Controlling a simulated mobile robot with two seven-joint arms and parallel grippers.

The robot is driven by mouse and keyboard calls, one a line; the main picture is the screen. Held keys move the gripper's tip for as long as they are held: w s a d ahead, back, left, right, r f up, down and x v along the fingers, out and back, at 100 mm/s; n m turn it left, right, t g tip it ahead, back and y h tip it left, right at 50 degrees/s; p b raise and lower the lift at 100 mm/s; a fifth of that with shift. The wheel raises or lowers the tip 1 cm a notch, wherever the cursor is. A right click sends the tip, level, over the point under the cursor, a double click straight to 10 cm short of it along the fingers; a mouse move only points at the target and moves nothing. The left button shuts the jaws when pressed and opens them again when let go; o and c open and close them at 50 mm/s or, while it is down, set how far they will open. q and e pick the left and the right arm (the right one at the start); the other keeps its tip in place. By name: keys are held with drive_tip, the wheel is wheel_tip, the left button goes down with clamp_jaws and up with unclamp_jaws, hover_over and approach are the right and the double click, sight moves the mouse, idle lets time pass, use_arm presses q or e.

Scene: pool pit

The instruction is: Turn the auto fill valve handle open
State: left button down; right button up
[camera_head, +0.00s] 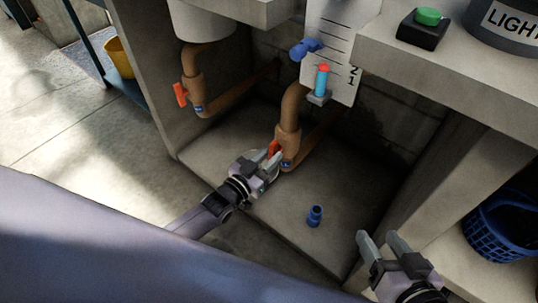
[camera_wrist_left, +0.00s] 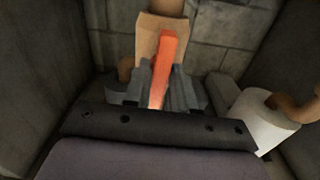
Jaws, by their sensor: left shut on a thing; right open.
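A red-orange valve handle (camera_head: 274,148) sits on the brown pipe valve (camera_head: 288,140) in the middle of the pit. My left gripper (camera_head: 270,158) is shut on this handle, and its fingers hide part of it. In the left wrist view the handle (camera_wrist_left: 168,62) stands upright between the two fingers (camera_wrist_left: 160,90), in front of the pipe fitting. A second red handle (camera_head: 180,94) is on another brown pipe further left, apart from my grippers. My right gripper (camera_head: 382,244) is open and empty at the lower right. No label shows which valve is the auto fill one.
A small blue fitting (camera_head: 315,216) stands on the pit floor right of my left gripper. A marked white gauge board (camera_head: 340,40) rises behind. A concrete ledge (camera_head: 450,75) and a blue basket (camera_head: 500,228) are at the right.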

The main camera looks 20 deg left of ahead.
use_arm(q)
drive_tip(key=shift+n, duration=0.4)
use_arm(e)
drive_tip(key=shift+d, duration=0.15)
use_arm(q)
drive_tip(key=c, duration=0.9)
unclamp_jaws()
use_arm(e)
drive_tip(key=shift+r, duration=0.1)
drive_tip(key=shift+w, duration=0.1)
use_arm(q)
drive_tip(key=shift+s+a, duration=0.1)
drive_tip(key=shift+s, duration=0.15)
drive_tip(key=p+v, duration=0.2)
drive_tip(key=v, duration=0.4)
drive_tip(key=shift+s+a, duration=0.1)
drive_tip(key=shift+s, duration=0.3)
use_arm(e)
drive_tip(key=shift+s+d+r+n+h, duration=0.2)
drive_tip(key=shift+d+h, duration=0.1)
drive_tip(key=shift+d, duration=0.25)
drive_tip(key=shift+s+d+r+n+h, duration=0.15)
drive_tip(key=shift+d+h, duration=0.15)
drive_tip(key=shift+d, duration=0.2)
drive_tip(key=shift+a+f, duration=0.1)
drive_tip(key=shift+a, duration=0.05)
